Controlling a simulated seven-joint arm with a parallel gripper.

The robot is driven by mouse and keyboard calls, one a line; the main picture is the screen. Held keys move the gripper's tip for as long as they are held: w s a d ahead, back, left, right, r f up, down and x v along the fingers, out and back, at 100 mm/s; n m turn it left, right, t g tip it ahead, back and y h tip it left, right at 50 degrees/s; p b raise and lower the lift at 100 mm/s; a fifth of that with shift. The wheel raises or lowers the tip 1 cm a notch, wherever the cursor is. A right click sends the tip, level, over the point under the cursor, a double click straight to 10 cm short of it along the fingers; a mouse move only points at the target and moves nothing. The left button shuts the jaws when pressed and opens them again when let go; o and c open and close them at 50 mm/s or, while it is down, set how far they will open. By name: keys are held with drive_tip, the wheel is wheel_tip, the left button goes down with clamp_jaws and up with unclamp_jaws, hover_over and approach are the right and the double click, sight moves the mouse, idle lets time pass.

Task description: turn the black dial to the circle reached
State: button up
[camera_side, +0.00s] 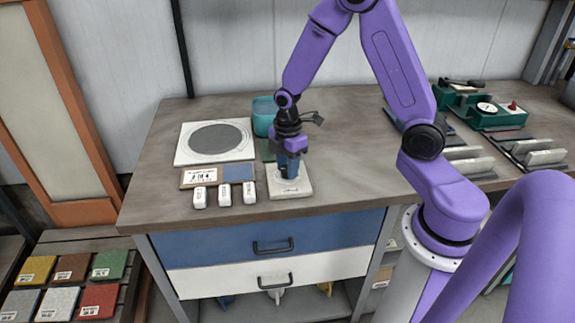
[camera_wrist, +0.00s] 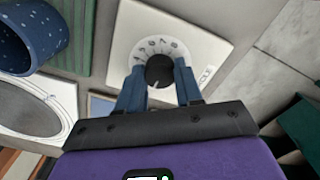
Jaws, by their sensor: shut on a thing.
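The black dial (camera_wrist: 160,71) sits at the middle of a white round scale with marks (camera_wrist: 178,50), on a pale square plate (camera_wrist: 215,48). A light pointer line shows on the dial's lower edge in the wrist view. My gripper (camera_wrist: 159,80) has its two blue fingers on either side of the dial, shut on it. In the side view my gripper (camera_side: 289,172) points down onto the pale plate (camera_side: 296,190) near the bench's front edge. The dial is hidden behind the fingers there.
Left of the plate stand several small white blocks (camera_side: 224,194), a label card (camera_side: 199,177) and a white board with a grey disc (camera_side: 188,155). A teal cup (camera_side: 263,116) stands close behind my gripper. Bare bench (camera_side: 350,160) lies to the right.

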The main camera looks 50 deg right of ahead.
drive_tip(key=m, duration=0.5)
drive_tip(key=shift+m, duration=0.3)
drive_tip(key=m, duration=1.5)
drive_tip(key=shift+a+m, duration=0.1)
drive_tip(key=shift+m, duration=0.5)
drive_tip(key=o, duration=1)
drive_tip(key=shift+o, duration=0.2)
drive_tip(key=shift+r, duration=0.1)
